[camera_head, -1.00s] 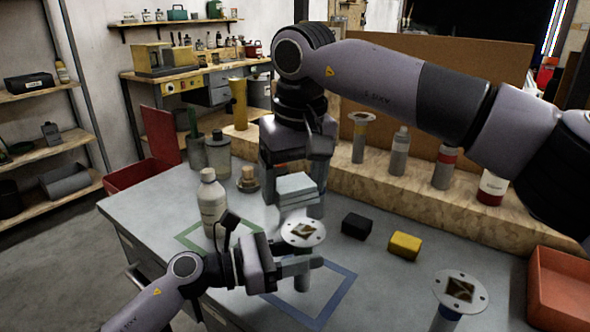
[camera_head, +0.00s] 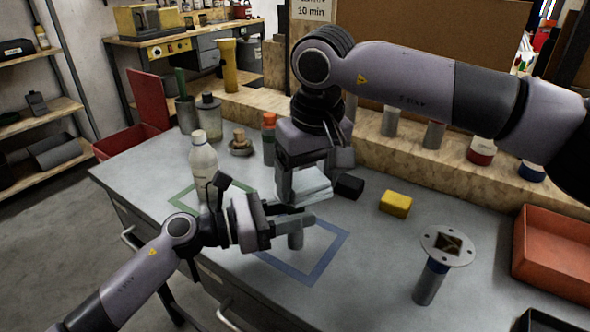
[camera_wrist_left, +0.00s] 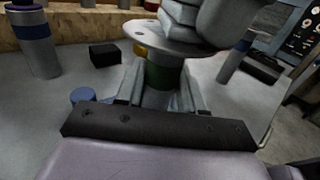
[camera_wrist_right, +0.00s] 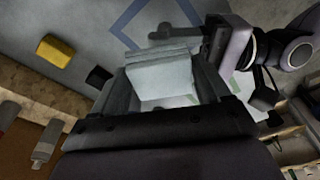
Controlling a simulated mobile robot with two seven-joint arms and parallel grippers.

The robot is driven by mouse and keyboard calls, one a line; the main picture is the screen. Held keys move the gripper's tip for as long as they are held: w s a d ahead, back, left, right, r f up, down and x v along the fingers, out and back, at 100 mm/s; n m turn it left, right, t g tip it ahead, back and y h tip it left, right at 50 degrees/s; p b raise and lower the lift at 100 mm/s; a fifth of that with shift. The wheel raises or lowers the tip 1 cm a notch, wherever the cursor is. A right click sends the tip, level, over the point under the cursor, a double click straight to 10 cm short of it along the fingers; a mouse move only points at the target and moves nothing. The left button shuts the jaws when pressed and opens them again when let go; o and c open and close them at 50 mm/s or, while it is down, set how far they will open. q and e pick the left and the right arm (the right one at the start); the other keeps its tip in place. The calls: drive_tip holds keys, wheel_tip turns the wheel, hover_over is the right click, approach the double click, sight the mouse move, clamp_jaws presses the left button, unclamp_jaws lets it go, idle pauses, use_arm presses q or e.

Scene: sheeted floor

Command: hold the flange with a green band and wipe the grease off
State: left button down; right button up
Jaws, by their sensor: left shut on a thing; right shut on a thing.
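The green-banded flange stands in my left gripper (camera_head: 297,226). Its pale plate (camera_wrist_left: 172,42) and green band (camera_wrist_left: 163,76) show in the left wrist view, with the jaws shut on the stem below the plate. My right gripper (camera_head: 306,176) is shut on a folded pale cloth (camera_head: 308,189), also seen in the right wrist view (camera_wrist_right: 162,82). The cloth lies over the flange's plate and seems to touch it. Any grease on the plate is hidden under it.
A blue-banded flange (camera_head: 446,246) with a brown square on top stands at right. A yellow block (camera_head: 395,204) and a black block (camera_head: 348,187) lie behind. A white bottle (camera_head: 203,160) stands near the green outline, a red tray (camera_head: 555,250) at right.

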drive_tip(key=w+a, duration=0.2)
drive_tip(key=a, duration=0.1)
drive_tip(key=shift+w+a, duration=0.1)
drive_tip(key=shift+a, duration=0.15)
wheel_tip(320, 180, up, 8)
idle(0.5)
idle(0.3)
use_arm(q)
drive_tip(key=c, duration=0.6)
unclamp_jaws()
drive_tip(key=shift+a, duration=0.3)
drive_tip(key=v, duration=1.1)
drive_tip(key=shift+s+a, duration=0.1)
drive_tip(key=shift+a, duration=0.15)
